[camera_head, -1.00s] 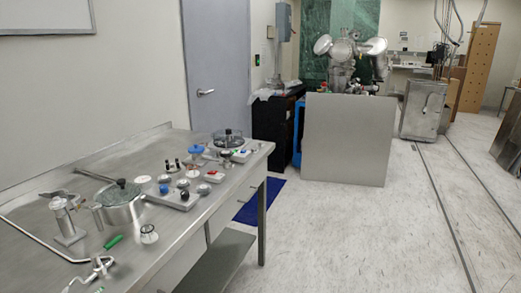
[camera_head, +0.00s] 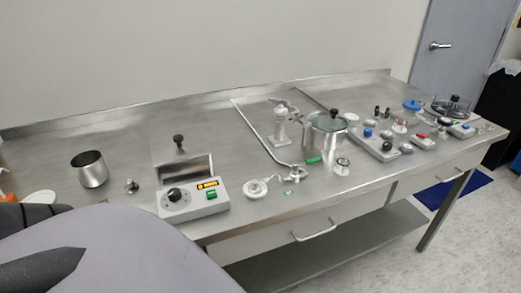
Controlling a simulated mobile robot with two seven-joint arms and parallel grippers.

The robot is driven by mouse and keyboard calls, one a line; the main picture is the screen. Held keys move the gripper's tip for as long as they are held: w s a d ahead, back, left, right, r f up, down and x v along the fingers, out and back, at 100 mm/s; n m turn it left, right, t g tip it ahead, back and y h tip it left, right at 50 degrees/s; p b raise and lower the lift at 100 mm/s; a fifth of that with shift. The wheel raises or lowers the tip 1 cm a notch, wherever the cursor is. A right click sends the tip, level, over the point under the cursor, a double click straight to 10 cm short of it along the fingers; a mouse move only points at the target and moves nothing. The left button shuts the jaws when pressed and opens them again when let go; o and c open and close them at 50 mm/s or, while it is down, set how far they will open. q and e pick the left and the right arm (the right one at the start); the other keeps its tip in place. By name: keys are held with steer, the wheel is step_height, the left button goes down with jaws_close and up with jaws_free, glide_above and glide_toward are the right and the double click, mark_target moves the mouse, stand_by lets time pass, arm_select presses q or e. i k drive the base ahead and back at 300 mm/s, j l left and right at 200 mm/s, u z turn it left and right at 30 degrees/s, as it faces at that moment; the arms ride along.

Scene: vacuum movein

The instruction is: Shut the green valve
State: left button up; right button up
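A green valve handle (camera_head: 313,160) shows on the steel bench, beside the steel pot (camera_head: 326,138) with a glass lid. It lies near the front end of a thin metal pipe (camera_head: 262,138) that runs back across the bench. A small metal fitting (camera_head: 293,172) stands just in front of it. The handle is too small to tell whether the valve is open or shut. Neither of my grippers is clearly in view; only grey and dark parts of my own body fill the lower left.
The steel bench (camera_head: 130,120) runs along the wall. A control box (camera_head: 192,199) with a knob and green switch, and a steel cup (camera_head: 90,169), stand at left. Several small controls crowd the right end, around a grey panel (camera_head: 372,145). Floor (camera_head: 440,262) is clear at lower right.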

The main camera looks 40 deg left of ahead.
mark_target(295, 165)
steer(key=i+l+u, duration=0.2)
steer(key=u, duration=0.8)
steer(key=i+l+u, duration=0.1)
steer(key=l+u, duration=0.4)
steer(key=l, duration=0.15)
steer(key=i+l+u, duration=0.15)
steer(key=l, duration=0.25)
steer(key=l+u, duration=0.1)
steer(key=l, duration=1.6)
steer(key=i+u, duration=0.05)
steer(key=i, duration=0.05)
